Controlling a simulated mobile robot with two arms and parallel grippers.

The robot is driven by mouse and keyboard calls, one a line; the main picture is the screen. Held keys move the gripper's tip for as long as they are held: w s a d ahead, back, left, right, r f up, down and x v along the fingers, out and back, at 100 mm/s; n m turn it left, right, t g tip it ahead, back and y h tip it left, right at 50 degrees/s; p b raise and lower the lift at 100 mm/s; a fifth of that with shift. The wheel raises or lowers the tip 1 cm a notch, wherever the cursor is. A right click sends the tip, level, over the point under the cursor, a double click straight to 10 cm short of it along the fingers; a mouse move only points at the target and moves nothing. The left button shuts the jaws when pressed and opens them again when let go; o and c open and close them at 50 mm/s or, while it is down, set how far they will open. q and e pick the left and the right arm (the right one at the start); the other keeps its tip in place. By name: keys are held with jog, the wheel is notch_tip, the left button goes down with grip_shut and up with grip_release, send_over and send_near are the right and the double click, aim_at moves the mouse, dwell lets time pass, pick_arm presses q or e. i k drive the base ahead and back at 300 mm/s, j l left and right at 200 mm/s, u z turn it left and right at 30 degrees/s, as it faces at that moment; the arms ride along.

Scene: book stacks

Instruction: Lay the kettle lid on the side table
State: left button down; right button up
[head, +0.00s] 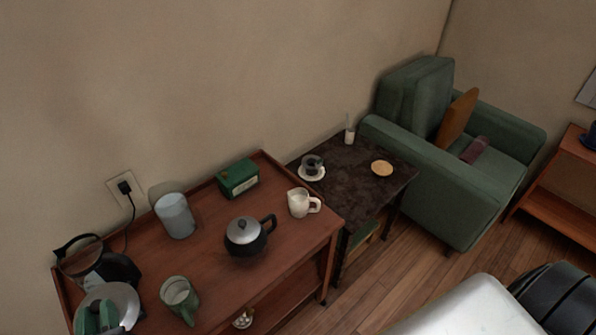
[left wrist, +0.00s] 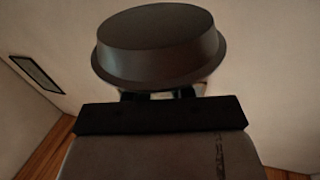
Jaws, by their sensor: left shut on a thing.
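The side table (head: 345,185) has a dark mottled top and stands right of the sideboard, far from my gripper. My right gripper is not seen.
The side table bears a cup on a saucer (head: 312,176), a small white holder (head: 350,136) and a round tan disc (head: 382,168); its middle is bare. The sideboard (head: 215,275) holds a teapot (head: 245,236), jug (head: 299,203), green tin (head: 238,178), canister (head: 175,216) and mug (head: 179,297). A green armchair (head: 440,190) adjoins.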

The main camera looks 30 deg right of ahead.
aim_at(365, 190)
jog(key=l, duration=1.15)
jog(key=i+l, duration=0.15)
jog(key=l, duration=2.15)
jog(key=i+l, duration=0.1)
jog(key=l, duration=1.05)
jog(key=i+l, duration=0.1)
jog(key=l, duration=1.1)
